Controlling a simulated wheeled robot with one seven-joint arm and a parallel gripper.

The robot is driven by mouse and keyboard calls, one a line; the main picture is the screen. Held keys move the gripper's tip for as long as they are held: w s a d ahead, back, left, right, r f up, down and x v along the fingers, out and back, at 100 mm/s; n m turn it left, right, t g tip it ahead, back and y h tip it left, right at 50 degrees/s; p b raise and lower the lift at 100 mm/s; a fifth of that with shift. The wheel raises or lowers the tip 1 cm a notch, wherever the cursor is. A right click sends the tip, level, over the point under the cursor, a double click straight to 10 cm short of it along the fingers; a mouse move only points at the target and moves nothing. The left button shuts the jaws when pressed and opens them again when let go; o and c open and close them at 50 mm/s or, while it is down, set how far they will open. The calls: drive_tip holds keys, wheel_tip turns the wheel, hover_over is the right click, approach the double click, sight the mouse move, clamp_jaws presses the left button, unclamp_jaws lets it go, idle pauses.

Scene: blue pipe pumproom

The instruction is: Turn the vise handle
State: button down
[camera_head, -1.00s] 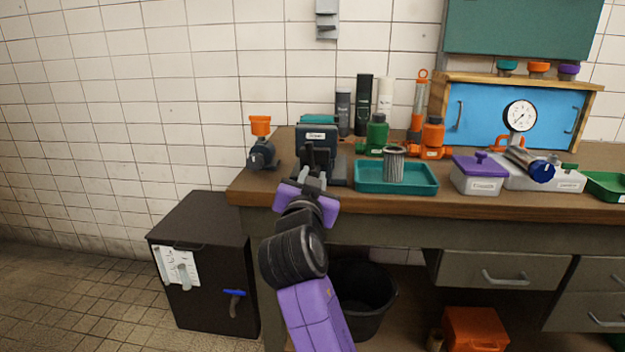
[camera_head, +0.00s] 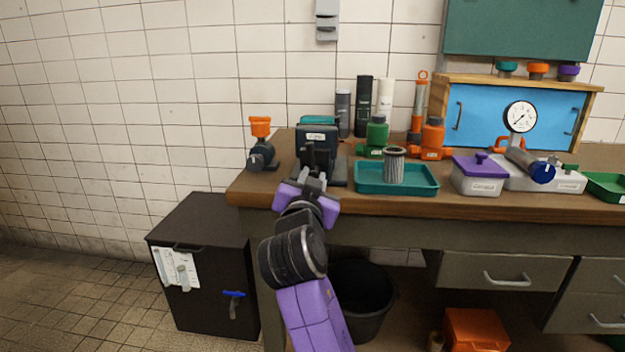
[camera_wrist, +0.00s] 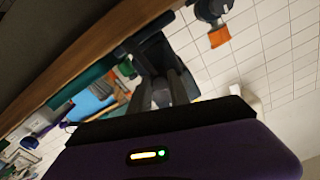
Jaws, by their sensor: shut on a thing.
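The dark vise (camera_head: 318,140) stands on the workbench near its left end, with a pale label on its upper face. My gripper (camera_head: 313,178) is in front of the vise, at the bench's front edge. In the wrist view my gripper (camera_wrist: 163,92) points at the dark vise (camera_wrist: 152,55), its two fingers close together at the vise's front. It is shut on the vise handle, which is mostly hidden by the fingers; I cannot tell the handle's angle.
A teal tray (camera_head: 372,187) with a grey filter cylinder (camera_head: 395,165) lies right of the vise. A small dark pump with an orange cap (camera_head: 260,127) stands left. The workbench (camera_head: 470,206) edge runs below. A black cabinet (camera_head: 195,235) stands at lower left.

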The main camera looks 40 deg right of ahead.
drive_tip(key=shift+s+r, duration=0.1)
drive_tip(key=shift+r, duration=0.1)
idle(0.4)
drive_tip(key=c, duration=1.2)
unclamp_jaws()
drive_tip(key=shift+f, duration=0.1)
drive_tip(key=shift+a, duration=0.15)
drive_tip(key=v, duration=0.7)
drive_tip(key=shift+s+a, duration=0.2)
drive_tip(key=shift+s, duration=0.05)
